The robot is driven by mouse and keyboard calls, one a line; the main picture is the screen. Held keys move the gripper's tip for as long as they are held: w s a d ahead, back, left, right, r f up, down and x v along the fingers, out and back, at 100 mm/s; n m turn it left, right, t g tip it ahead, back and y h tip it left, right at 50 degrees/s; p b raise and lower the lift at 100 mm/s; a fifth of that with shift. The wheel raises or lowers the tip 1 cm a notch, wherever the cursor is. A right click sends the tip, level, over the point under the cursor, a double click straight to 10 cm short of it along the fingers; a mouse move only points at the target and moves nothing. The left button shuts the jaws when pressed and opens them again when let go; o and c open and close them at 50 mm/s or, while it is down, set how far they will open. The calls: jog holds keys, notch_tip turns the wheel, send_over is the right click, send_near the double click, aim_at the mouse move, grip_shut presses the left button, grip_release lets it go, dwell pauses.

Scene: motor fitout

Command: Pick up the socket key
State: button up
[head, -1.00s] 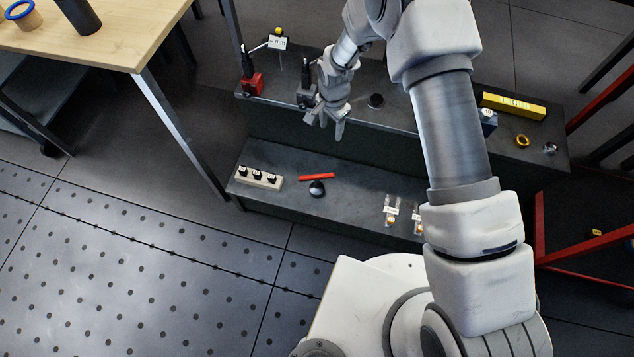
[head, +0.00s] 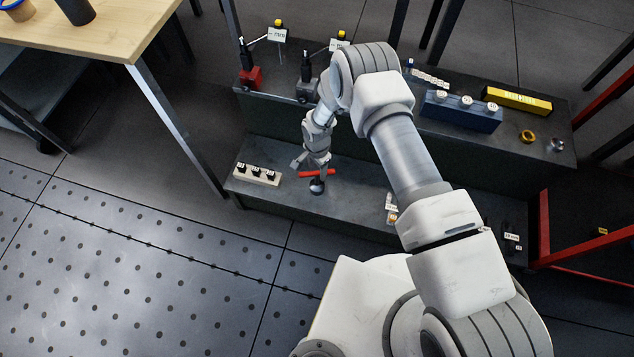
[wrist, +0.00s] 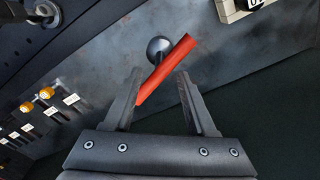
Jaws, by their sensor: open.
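A dark ball-like knob (head: 317,188) is right beside the bar. A pale block with three black pieces (head: 258,181) stands to the left. Small labelled packets (head: 392,208) lie to the right. The raised upper shelf holds a blue block (head: 455,115) and a yellow one (head: 517,100).

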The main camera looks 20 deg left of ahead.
aim_at(317, 179)
notch_tip(317, 179, down, 7)
jog(key=shift+f+b, duration=0.1)
jog(key=shift+b, duration=1)
grip_shut()
dwell(0.7)
